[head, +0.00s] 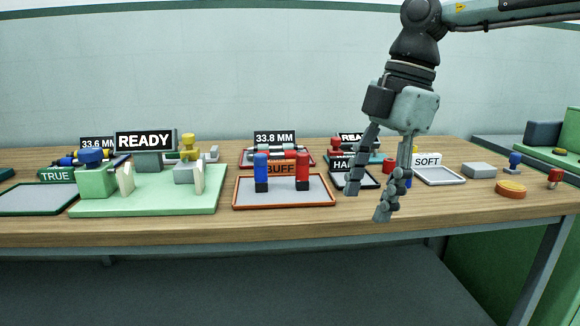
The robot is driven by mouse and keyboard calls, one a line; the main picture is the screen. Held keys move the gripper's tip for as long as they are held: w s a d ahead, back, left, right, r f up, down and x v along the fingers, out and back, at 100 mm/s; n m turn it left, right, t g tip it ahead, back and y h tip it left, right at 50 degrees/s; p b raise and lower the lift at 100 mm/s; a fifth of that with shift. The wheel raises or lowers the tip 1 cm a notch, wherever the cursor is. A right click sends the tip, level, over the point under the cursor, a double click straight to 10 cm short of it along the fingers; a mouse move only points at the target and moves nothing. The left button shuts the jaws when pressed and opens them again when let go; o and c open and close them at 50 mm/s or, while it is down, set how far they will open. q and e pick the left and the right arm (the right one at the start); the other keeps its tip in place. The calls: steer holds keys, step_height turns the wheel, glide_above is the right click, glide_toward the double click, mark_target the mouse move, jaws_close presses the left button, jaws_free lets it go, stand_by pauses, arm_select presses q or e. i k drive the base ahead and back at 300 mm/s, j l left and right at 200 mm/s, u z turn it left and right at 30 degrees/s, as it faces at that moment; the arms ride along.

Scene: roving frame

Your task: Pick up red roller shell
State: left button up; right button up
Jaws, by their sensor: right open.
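A red upright cylinder (302,171), which looks like the red roller shell, stands on the orange-rimmed BUFF tray (285,206). A similar blue cylinder (261,172) stands to its left on the same tray. Both have dark lower parts. My right gripper (370,198) hangs from the upper right with fingers pointing down, open and empty. It is to the right of the red cylinder and apart from it. My left gripper is out of view.
A green fixture board with a READY sign (146,141) stands left of the BUFF tray. A tray with rollers and a 33.8 MM sign (274,138) is behind. The SOFT tray (440,180), a grey block (479,170) and an orange disc (511,188) are right.

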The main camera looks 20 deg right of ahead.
mark_target(302, 172)
steer(key=i, duration=1.05)
